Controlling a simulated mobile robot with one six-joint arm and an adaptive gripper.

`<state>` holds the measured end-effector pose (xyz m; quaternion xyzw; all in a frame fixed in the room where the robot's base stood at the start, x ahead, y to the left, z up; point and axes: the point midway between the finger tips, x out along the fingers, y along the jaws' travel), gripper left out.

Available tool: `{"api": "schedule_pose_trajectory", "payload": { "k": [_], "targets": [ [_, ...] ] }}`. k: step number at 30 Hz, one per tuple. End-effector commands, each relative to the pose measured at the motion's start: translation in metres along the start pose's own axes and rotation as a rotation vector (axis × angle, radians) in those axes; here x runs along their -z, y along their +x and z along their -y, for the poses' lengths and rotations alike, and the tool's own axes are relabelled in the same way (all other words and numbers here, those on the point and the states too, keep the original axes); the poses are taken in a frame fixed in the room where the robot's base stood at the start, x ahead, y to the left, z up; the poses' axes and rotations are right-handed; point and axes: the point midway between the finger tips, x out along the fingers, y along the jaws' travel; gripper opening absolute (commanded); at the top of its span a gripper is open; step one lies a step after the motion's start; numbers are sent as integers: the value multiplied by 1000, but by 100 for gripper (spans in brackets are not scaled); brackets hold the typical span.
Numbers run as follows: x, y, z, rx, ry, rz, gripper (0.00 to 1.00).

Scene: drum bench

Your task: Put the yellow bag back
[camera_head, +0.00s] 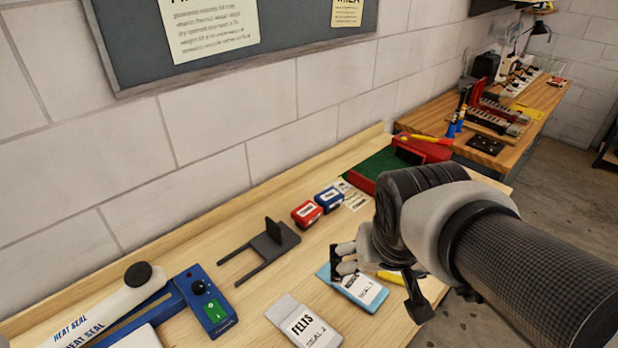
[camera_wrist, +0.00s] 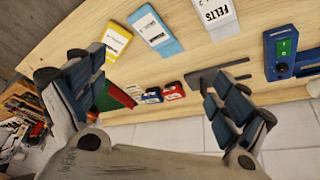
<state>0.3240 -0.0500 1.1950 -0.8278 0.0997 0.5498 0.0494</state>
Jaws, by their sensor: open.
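The yellow bag (camera_wrist: 117,42) lies on the wooden bench in the wrist view, with a white label on its face. In the head view only a yellow sliver (camera_head: 390,277) of it shows; my arm and gripper hide the rest. My gripper (camera_head: 378,285) is open above the bench, with its fingers spread wide. In the wrist view my gripper (camera_wrist: 158,85) has nothing between its fingers, and the yellow bag lies beyond the left finger. The light blue bag (camera_wrist: 152,29) lies beside the yellow bag; it also shows in the head view (camera_head: 362,292).
A white FELTS bag (camera_head: 303,324) lies beside the blue bag. A black forked stand (camera_head: 270,243), red box (camera_head: 305,213), blue box (camera_head: 330,198) and green-lined red tray (camera_head: 365,178) are along the wall. A heat sealer (camera_head: 130,300) is at lower left.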

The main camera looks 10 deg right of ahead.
Motion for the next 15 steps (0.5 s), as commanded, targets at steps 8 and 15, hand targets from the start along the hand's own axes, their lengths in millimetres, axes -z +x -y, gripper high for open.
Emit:
{"api": "schedule_pose_trajectory", "payload": {
  "k": [8, 15],
  "targets": [
    [-68, -41, 26, 91, -158, -12, 93],
    [-83, -46, 30, 111, -194, -9, 93]
  ]
}}
